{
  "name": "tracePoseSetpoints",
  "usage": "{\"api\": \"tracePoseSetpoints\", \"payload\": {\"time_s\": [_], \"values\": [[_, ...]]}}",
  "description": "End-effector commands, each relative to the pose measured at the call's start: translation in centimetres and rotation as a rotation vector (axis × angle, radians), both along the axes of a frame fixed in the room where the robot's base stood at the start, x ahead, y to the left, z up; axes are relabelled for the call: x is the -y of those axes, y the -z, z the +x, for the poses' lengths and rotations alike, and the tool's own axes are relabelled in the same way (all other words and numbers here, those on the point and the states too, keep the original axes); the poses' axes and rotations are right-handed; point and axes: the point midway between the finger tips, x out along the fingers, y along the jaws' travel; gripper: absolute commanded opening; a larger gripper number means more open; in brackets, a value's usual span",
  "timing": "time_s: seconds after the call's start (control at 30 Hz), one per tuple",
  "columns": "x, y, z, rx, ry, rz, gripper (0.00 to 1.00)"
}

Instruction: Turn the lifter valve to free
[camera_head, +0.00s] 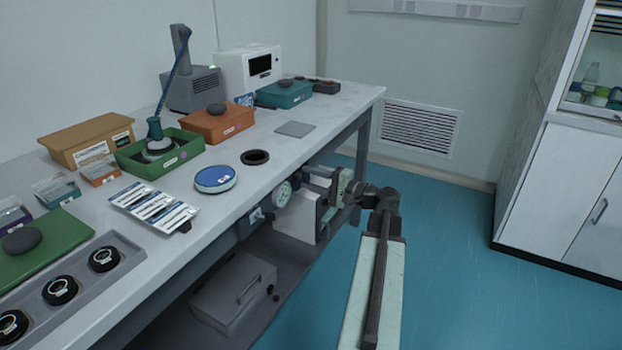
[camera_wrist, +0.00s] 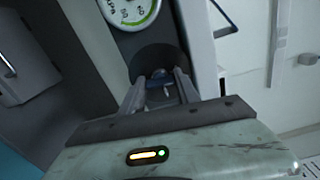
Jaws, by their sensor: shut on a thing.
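The lifter valve (camera_wrist: 158,88) shows in the wrist view as a small dark blue handle in a round dark recess, just under a dial gauge. My gripper (camera_wrist: 160,84) is around this handle, with one finger on each side, and is shut on it. The fingers hide part of the handle, so its exact setting cannot be read. In the head view my gripper (camera_head: 318,177) reaches the front of the bench beside the gauge (camera_head: 283,193), and the handle itself is hidden there.
The bench (camera_head: 340,97) carries trays, boxes, a blue-topped disc (camera_head: 215,179) and a dark ring (camera_head: 255,157). A white box (camera_head: 297,217) hangs under its front edge by my gripper. A grey case (camera_head: 233,292) sits on the lower shelf. The blue floor on the right is clear.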

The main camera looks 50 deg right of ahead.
Motion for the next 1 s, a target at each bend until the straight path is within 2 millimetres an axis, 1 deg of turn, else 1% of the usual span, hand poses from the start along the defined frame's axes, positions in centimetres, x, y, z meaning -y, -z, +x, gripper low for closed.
{"api": "tracePoseSetpoints", "payload": {"time_s": [0.1, 0.3, 0.8, 0.83, 0.87, 0.9, 1.0], "values": [[0.11, 0.16, -0.16, 0.007, 0.002, -0.052, 0.0], [0.09, 0.17, -0.14, 0.02, 0.001, -0.102, 0.0], [0.02, 0.17, -0.09, 0.024, 0.0, -0.121, 0.0], [0.02, 0.17, -0.09, 0.024, 0.0, -0.121, 0.41], [0.02, 0.16, -0.09, 0.024, 0.0, -0.12, 0.49], [0.01, 0.15, -0.07, 0.025, 0.001, -0.119, 0.6], [-0.03, 0.12, -0.03, 0.026, 0.0, -0.118, 0.6]]}}
